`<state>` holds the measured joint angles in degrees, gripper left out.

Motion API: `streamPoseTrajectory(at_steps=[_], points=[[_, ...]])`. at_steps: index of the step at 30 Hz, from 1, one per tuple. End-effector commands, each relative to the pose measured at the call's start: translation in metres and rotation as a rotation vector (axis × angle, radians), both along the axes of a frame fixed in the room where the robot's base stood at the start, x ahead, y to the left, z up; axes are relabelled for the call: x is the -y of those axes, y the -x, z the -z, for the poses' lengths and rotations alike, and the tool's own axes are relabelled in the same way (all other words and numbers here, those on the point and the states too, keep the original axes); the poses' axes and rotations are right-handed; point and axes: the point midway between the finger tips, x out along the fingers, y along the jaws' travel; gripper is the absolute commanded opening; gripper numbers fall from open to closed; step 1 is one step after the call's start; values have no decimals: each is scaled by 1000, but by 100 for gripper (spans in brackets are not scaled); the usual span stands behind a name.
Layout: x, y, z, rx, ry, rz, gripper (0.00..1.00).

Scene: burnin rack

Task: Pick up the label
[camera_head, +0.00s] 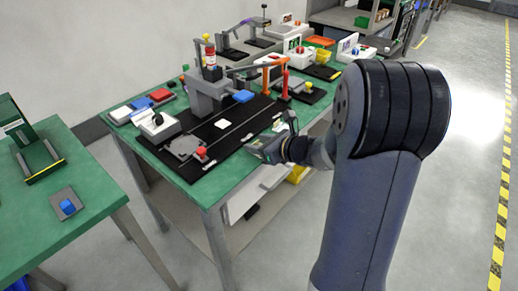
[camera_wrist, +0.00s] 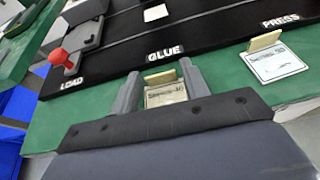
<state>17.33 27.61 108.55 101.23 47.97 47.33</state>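In the wrist view a small pale label (camera_wrist: 166,95) with printed text shows between the two fingers of my gripper (camera_wrist: 160,80), with a beige tab (camera_wrist: 160,77) at its far edge. The fingers are spread, one on each side of it; its near part is hidden by my gripper. A second, similar white label (camera_wrist: 274,64) with a beige tab (camera_wrist: 265,40) is on the green surface to the right, apart from the fingers. In the head view my gripper (camera_head: 259,150) is low at the bench's right edge, and hides what is between its fingers.
A black mat (camera_wrist: 105,67) marked LOAD, GLUE and PRESS lies just beyond the labels. A red knob (camera_wrist: 58,57) stands at its left. A grey press station (camera_head: 207,95) stands on the green bench (camera_head: 222,183). Another green table (camera_head: 85,190) is at left; open floor is at right.

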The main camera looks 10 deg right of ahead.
Motion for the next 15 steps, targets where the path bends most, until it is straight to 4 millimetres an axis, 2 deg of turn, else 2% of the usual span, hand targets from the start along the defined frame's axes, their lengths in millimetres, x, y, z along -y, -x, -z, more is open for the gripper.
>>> streamPoseTrajectory(at_steps=[1, 12, 15], points=[[0, 0, 0, 0, 0, 0, 39], [0, 0, 0, 0, 0, 0, 10], [0, 0, 0, 0, 0, 0, 10]])
